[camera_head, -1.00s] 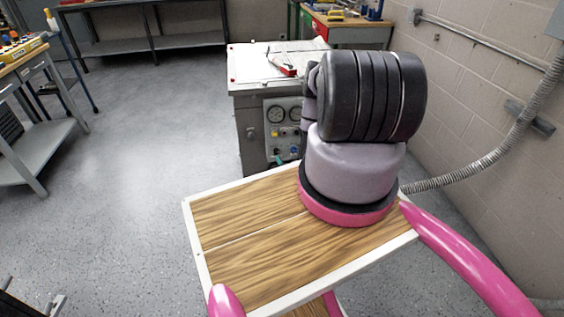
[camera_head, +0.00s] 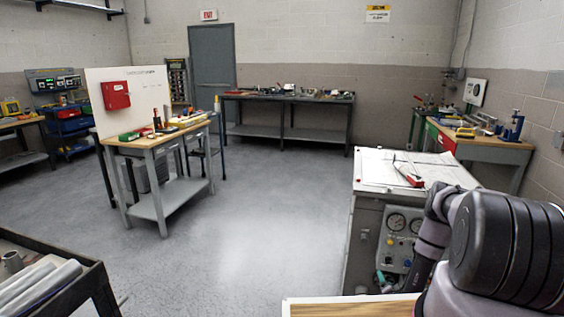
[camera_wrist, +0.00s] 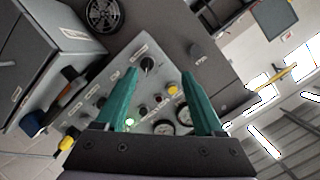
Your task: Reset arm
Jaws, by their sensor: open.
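My gripper (camera_wrist: 160,76) shows in the wrist view with two teal fingers spread apart and nothing between them. It faces a grey control panel (camera_wrist: 150,112) with a black knob, a yellow button (camera_wrist: 172,89), a lit green lamp (camera_wrist: 130,122) and round gauges partly behind the right finger. In the head view my arm (camera_head: 505,250) is at the lower right, bent toward the grey cabinet that carries the panel (camera_head: 398,240). The gripper is mostly hidden there; a small teal part (camera_head: 381,277) shows at the panel's lower left, and I cannot tell if it is a fingertip.
A red-handled tool (camera_head: 409,175) and papers lie on the cabinet top (camera_head: 375,167). A workbench (camera_head: 160,145) stands left, a long dark bench (camera_head: 290,110) at the back, another bench (camera_head: 500,150) at the right. A dark tray with pipes (camera_head: 45,285) is near left. The middle floor is clear.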

